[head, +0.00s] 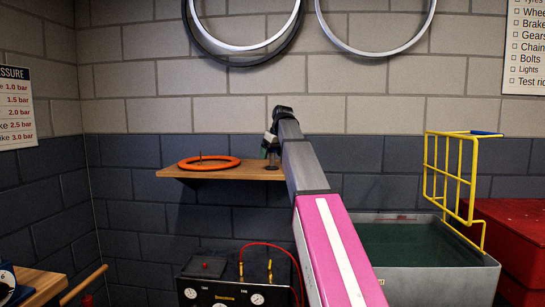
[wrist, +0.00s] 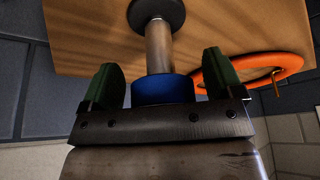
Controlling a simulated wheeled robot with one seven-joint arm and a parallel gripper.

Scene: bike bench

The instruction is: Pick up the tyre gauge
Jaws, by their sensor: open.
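What looks like the tyre gauge (wrist: 159,46) stands on the wooden shelf (head: 225,173) in the wrist view, with a dark round base, a metal shaft and a blue end towards my gripper. My gripper (wrist: 160,76) is open, with one green finger on each side of the gauge. Gaps show between the fingers and the shaft, and the blue end is close to the palm; I cannot tell whether it touches. In the head view my gripper (head: 271,147) is above the right end of the shelf and largely hides the gauge.
An orange ring (head: 185,164) with a small brass stem lies on the shelf to the left; it also shows in the wrist view (wrist: 213,72). The wall is close behind. Below are a black gauge panel (head: 215,293) with a red hose, a grey water tank (head: 440,284) and a yellow rack (head: 428,180).

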